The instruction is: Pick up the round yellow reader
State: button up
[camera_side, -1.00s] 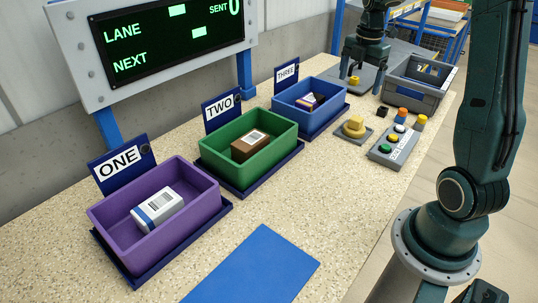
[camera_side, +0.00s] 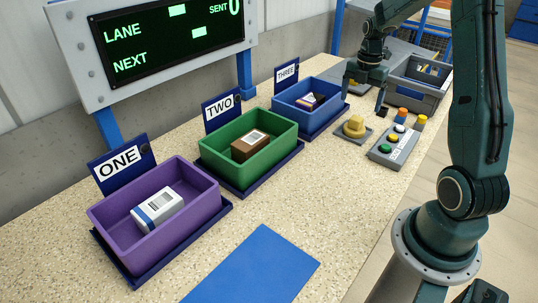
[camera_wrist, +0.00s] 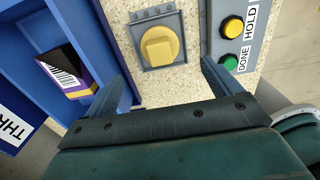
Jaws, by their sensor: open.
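The round yellow reader (camera_side: 354,126) sits upright on a grey square base on the speckled bench, in front of the blue bin. In the wrist view the reader (camera_wrist: 160,46) is at top centre, beyond the fingertips and roughly between their lines. My gripper (camera_side: 363,103) is open and empty, just behind and above the reader in the side view, apart from it. In the wrist view my gripper (camera_wrist: 169,82) shows its two fingers spread wide.
The blue bin (camera_side: 310,122) holds a small box, left of the reader. The button panel (camera_side: 392,146) stands close on its right. A green bin (camera_side: 250,172), a purple bin (camera_side: 130,247) and a blue mat (camera_side: 255,265) lie nearer. A grey crate (camera_side: 418,90) is behind.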

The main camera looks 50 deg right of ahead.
aim_at(357, 118)
jog(key=shift+f, duration=1.85)
jog(key=shift+f, duration=0.1)
jog(key=shift+f, duration=2.5)
jog(key=c, duration=1.1)
jog(key=shift+r, duration=0.2)
notch_tip(357, 118, up, 20)
jog(key=shift+f, duration=0.15)
